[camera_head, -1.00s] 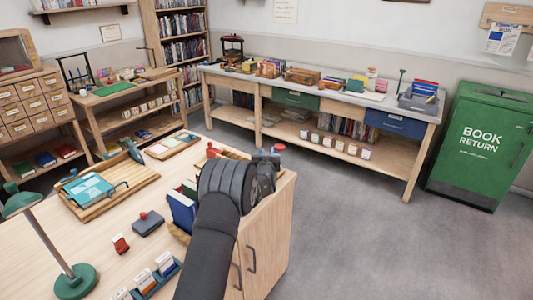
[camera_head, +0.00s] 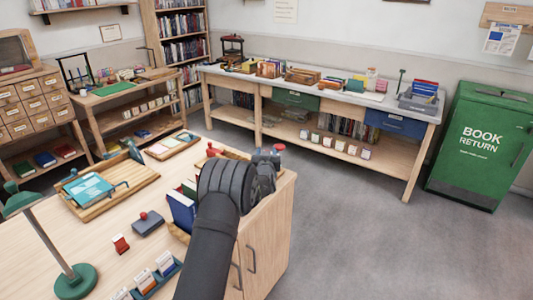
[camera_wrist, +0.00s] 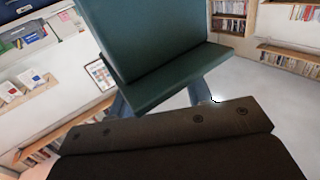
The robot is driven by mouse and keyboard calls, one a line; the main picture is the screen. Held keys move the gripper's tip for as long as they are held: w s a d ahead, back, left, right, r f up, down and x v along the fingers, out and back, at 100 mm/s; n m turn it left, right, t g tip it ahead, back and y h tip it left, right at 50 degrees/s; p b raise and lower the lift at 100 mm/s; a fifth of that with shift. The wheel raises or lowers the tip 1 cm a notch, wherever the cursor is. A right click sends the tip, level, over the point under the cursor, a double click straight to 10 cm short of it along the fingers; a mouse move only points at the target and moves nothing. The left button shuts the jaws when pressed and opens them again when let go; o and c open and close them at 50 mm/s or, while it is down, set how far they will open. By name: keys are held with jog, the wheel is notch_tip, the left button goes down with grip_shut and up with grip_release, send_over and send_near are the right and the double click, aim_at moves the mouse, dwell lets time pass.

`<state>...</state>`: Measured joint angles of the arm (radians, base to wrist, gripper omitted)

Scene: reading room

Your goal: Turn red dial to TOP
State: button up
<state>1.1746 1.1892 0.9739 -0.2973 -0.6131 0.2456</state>
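No dial with a TOP mark can be made out in either view. A small red object (camera_head: 212,150) stands at the back of the wooden desk (camera_head: 95,235), just left of my gripper; it is too small to tell whether it is a dial. My gripper (camera_head: 268,158) is over the desk's right end in the head view, mostly hidden behind my dark wrist. In the wrist view a large dark green block (camera_wrist: 150,50) fills the upper middle and a dark brown shape crosses the bottom. Whether my fingers are open or hold anything cannot be seen.
Blue books (camera_head: 182,210) stand close left of my arm. A wooden tray (camera_head: 110,190), a dark stamp-like block (camera_head: 148,223) and a green lamp (camera_head: 75,280) are on the desk. A long workbench (camera_head: 330,93) and a green book-return bin (camera_head: 480,145) stand beyond open floor.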

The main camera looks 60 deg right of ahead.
dwell(0.3)
jog(key=v, duration=1.7)
jog(key=shift+s+a, duration=0.15)
jog(key=shift+o, duration=0.3)
